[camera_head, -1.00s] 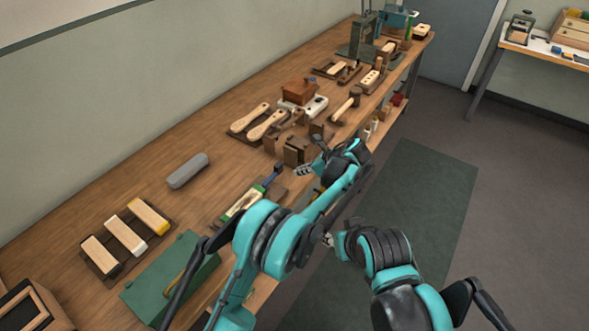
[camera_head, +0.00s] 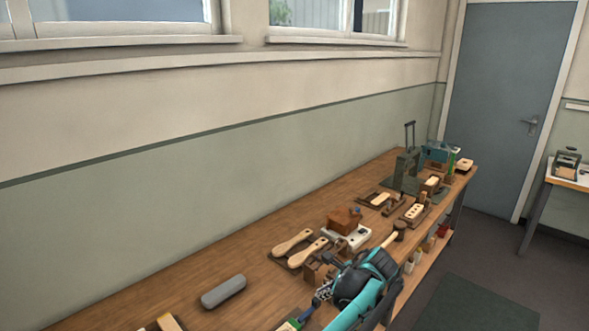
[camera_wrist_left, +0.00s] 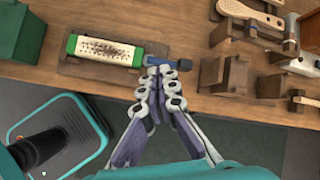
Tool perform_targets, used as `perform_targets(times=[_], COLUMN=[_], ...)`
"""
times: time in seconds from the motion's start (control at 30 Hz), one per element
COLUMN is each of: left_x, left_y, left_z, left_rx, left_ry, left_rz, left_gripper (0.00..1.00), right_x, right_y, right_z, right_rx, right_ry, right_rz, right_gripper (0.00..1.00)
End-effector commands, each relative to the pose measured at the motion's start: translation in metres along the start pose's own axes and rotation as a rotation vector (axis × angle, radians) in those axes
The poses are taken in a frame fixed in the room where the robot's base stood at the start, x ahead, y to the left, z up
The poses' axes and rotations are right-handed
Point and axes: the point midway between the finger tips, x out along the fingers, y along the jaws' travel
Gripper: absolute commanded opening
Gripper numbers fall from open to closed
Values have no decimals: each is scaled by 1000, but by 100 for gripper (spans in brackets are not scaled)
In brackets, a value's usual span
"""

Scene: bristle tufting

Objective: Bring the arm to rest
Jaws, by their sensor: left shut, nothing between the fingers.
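My left gripper (camera_head: 322,294) hangs at the front edge of the workbench, in front of a dark wooden block. In the left wrist view my left gripper (camera_wrist_left: 160,72) is shut with nothing between its fingers. I cannot tell whether the tips touch anything. The left arm's teal links run to the bottom of the head view. My right gripper is in neither view.
The wooden workbench (camera_head: 200,318) runs along the wall. It carries a grey rounded block (camera_head: 223,292), two wooden paddle handles (camera_head: 308,252), a mallet (camera_head: 396,232) and a dark green press (camera_head: 408,172). A green box (camera_wrist_left: 20,35) stands at the left in the wrist view. Floor in front is clear.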

Motion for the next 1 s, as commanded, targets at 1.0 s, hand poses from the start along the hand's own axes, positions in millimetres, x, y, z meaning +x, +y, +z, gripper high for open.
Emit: perform_targets(times=[1.0], left_x=[-22], left_y=[342], left_z=[170], left_rx=[-1974], left_ry=[504], left_rz=[136], left_gripper=[0], right_x=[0], right_y=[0], right_z=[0], right_rx=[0], right_ry=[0], right_rz=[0], right_gripper=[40])
